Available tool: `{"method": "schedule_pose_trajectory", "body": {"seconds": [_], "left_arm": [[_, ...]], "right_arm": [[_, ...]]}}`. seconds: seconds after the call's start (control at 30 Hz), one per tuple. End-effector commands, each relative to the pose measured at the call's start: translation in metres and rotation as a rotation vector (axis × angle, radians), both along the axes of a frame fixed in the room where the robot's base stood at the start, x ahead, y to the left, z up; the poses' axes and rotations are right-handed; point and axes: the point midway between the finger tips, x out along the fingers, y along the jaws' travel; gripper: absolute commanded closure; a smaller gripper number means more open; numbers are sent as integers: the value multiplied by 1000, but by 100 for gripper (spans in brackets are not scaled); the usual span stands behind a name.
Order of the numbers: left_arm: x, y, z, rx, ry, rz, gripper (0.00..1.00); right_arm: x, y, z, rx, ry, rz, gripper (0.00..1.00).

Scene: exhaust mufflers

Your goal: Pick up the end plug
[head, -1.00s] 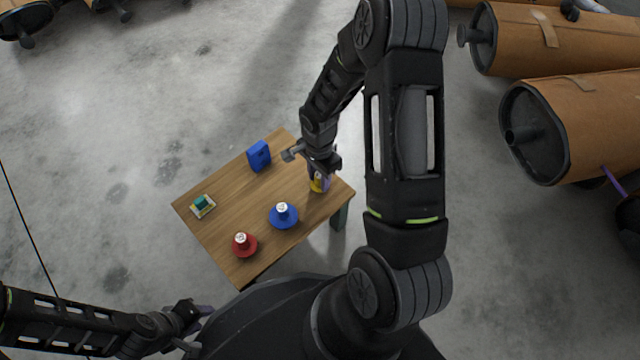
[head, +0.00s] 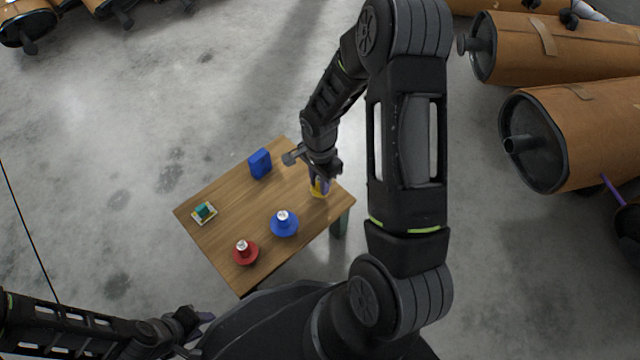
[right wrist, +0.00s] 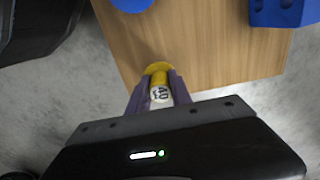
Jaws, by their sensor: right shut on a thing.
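A yellow end plug (head: 317,193) with a white marked face (right wrist: 160,94) is at the table's right part. My right gripper (head: 319,181) is over it, and its purple fingers are shut on the plug's stem, as the right wrist view (right wrist: 160,88) shows. The yellow flange is beyond the fingertips; I cannot tell whether it touches the table. A blue plug (head: 284,225) and a red plug (head: 244,252) stand upright on the table, white tops up. My left gripper (head: 203,331) is at the lower left, away from the table, apparently open and empty.
The small wooden table (head: 225,235) also holds a blue box (head: 260,163) at its back edge and a small tray with a teal block (head: 204,212) at the left. Large brown mufflers (head: 580,130) lie at the right. Open concrete floor surrounds the table.

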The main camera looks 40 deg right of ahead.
Motion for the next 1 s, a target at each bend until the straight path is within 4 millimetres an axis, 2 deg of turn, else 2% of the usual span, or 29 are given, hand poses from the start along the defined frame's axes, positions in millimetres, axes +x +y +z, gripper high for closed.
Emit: {"method": "schedule_pose_trajectory", "body": {"seconds": [0.03,0.2,0.4,0.53,1.0], "left_arm": [[-1,0,8,0,1,-1,64],[-4,0,26,-1,9,-5,64],[-6,1,38,-3,15,-8,64],[-7,1,40,-3,17,-9,64],[-7,1,39,-3,18,-9,64]], "right_arm": [[1,0,14,-1,-4,-1,100],[1,0,48,-1,-4,0,100],[0,0,78,0,-2,-1,100],[0,0,84,0,-1,0,100],[0,0,83,0,-1,0,100]]}}
